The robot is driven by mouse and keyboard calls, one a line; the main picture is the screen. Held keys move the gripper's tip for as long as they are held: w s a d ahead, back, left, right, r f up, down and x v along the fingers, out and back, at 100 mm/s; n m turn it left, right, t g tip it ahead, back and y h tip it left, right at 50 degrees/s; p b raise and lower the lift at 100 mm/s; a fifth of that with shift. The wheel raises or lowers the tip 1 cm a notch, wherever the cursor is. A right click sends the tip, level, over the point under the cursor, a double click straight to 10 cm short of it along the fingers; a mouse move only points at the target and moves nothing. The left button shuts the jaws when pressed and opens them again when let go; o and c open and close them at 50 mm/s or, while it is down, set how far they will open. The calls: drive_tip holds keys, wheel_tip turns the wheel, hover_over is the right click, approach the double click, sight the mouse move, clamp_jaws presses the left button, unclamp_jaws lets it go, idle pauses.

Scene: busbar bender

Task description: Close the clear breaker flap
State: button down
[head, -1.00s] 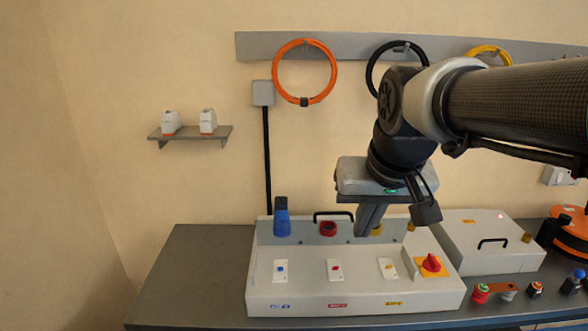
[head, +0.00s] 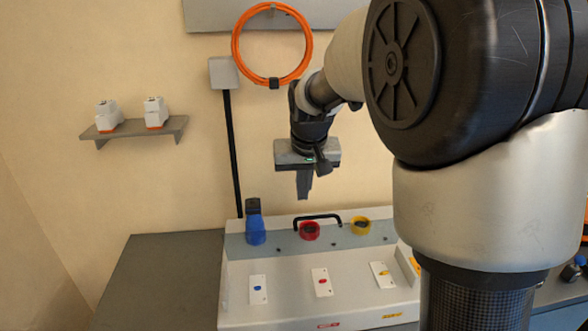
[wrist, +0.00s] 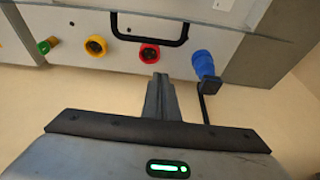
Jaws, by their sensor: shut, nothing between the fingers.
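A white breaker box (head: 240,300) stands on the bench in the head view. A greyish see-through pane, which looks like the clear flap (head: 280,243), shows along its back around the blue plug and the sockets. It seems to stand up, but its exact angle is hard to tell. A black bar handle (head: 317,217) arches at its top; the handle also shows in the wrist view (wrist: 150,42). My gripper (head: 304,197) is shut and empty, above and apart from the handle. Its fingers (wrist: 160,78) point toward the sockets in the wrist view.
A blue plug (head: 255,225) stands at the left, with a red socket (head: 309,230) and a yellow socket (head: 361,225) beside it. Three small breaker switches line the front. An orange cable coil (head: 272,45) hangs behind. The bench's left side (head: 160,275) is clear.

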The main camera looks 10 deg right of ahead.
sight(316, 233)
drive_tip(key=s+f, duration=0.2)
drive_tip(key=s, duration=0.1)
drive_tip(key=shift+s+f, duration=0.1)
drive_tip(key=shift+f, duration=0.1)
drive_tip(key=shift+f+b, duration=0.1)
drive_tip(key=shift+b, duration=0.25)
